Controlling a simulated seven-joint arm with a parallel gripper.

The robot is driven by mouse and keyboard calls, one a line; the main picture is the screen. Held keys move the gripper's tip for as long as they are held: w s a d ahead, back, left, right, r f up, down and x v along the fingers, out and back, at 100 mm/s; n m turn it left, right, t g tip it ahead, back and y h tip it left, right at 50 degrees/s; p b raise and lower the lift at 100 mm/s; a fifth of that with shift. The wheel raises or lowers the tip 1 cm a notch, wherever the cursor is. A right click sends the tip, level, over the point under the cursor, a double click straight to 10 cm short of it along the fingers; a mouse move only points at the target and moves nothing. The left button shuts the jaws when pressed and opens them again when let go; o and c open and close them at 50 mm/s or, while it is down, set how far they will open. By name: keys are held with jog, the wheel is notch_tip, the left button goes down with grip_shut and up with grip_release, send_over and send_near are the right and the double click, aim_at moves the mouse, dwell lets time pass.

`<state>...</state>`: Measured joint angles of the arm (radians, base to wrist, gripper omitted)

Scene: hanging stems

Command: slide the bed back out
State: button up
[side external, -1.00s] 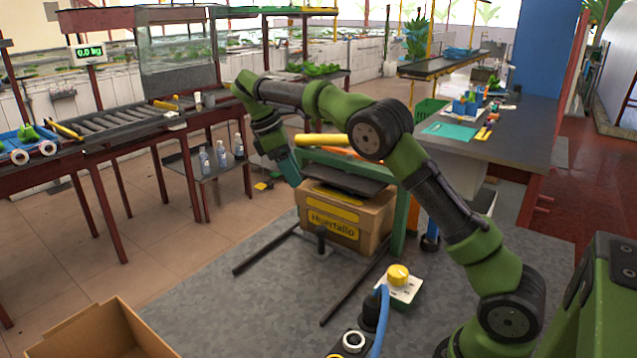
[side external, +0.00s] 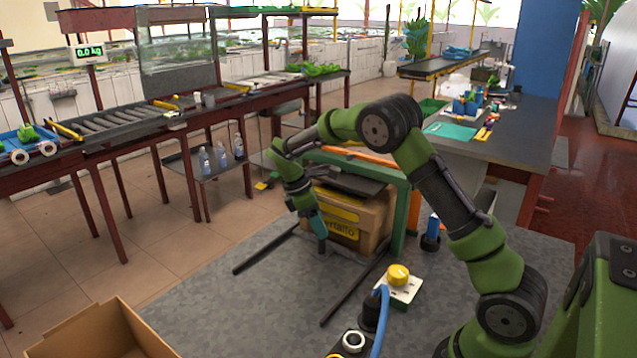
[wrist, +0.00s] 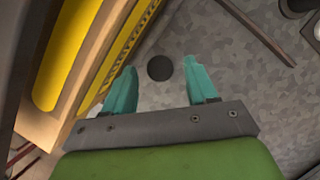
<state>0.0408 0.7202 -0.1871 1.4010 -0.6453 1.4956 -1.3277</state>
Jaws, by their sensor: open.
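The bed is under the green-framed stand (side external: 399,215), mostly hidden beneath the cardboard carton (side external: 372,222) on it. Two dark floor rails (side external: 262,252) run out in front of the stand. A round black knob (wrist: 160,67), seemingly the top of the upright handle at the bed's front, shows in the wrist view beyond and between my fingertips. My gripper (side external: 319,230) points down in front of the carton; its teal fingers also show in the wrist view (wrist: 162,80). It is open and empty.
The carton's yellow-labelled face (wrist: 85,50) is close on the left in the wrist view. A white box with a yellow button (side external: 398,275) stands to the right of the rails. An open cardboard box (side external: 85,335) is at front left. The grey floor between the rails is clear.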

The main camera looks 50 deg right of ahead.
jog(key=shift+s+d+f, duration=0.15)
jog(key=shift+s+f, duration=0.05)
jog(key=shift+f, duration=0.4)
grip_shut()
